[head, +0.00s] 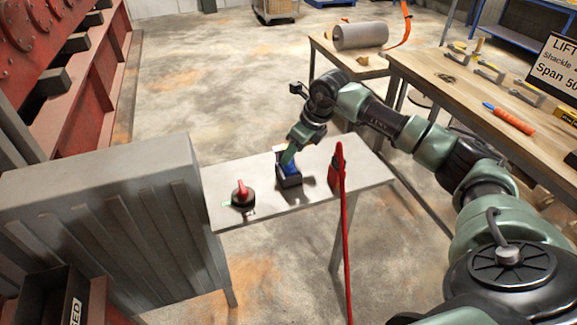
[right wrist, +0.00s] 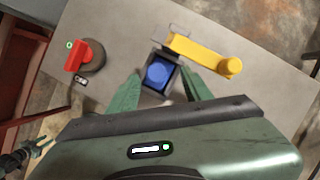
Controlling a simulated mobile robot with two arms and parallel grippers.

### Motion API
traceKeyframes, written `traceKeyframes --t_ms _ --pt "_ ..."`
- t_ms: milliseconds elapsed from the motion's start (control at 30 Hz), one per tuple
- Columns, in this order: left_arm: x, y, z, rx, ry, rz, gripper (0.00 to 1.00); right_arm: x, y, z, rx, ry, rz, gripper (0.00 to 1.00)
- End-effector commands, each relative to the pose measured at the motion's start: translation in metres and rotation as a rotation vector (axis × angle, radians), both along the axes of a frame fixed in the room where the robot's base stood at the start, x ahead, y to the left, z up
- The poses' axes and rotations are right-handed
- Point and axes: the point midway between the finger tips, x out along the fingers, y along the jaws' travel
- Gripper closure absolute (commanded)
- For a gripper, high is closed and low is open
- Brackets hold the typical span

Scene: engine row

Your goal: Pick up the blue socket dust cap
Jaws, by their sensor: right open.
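The blue socket dust cap (right wrist: 158,74) sits in a dark square socket housing (right wrist: 157,92) on a narrow grey table. In the head view the cap (head: 291,169) is partly hidden by my right gripper (head: 288,160), which points down at it. In the right wrist view the green fingers of the right gripper (right wrist: 160,78) are open, one on each side of the housing, with the cap between their tips. I cannot tell whether they touch it. A small green-fingered gripper, apparently my left (right wrist: 40,147), shows at the lower left of the wrist view.
A red rotary switch (head: 242,193) stands left of the housing. A yellow handle (right wrist: 205,54) lies close beside the cap. A red upright piece (head: 337,165) with a hanging red strand stands to the right. A grey ribbed cabinet (head: 110,215) adjoins the table's left end.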

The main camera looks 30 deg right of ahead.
Motion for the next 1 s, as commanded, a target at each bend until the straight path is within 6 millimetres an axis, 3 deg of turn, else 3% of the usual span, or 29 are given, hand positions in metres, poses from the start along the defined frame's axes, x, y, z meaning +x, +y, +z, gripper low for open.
traceKeyframes --t_ms 67,233,500,667,700,1000 --pt "0.000 0.000 0.011 0.000 0.000 0.000 0.64 0.002 0.005 -0.010 0.003 0.005 0.001 0.50" --pt "0.000 0.000 0.013 0.000 0.000 0.000 0.64 0.010 0.008 -0.029 0.004 0.002 0.001 0.50" --pt "0.000 0.000 0.013 -0.001 0.001 -0.001 0.64 0.011 0.008 -0.033 0.002 0.000 0.001 0.50" --pt "0.000 -0.001 0.013 -0.001 0.001 0.000 0.64 0.011 0.008 -0.032 0.003 0.000 0.001 0.95" --pt "0.000 -0.001 0.013 -0.001 0.001 0.000 0.64 0.011 0.008 -0.032 0.002 0.000 0.001 1.00" --pt "0.000 -0.001 0.012 -0.002 0.000 0.000 0.64 0.011 0.008 -0.031 0.002 -0.001 0.001 1.00"
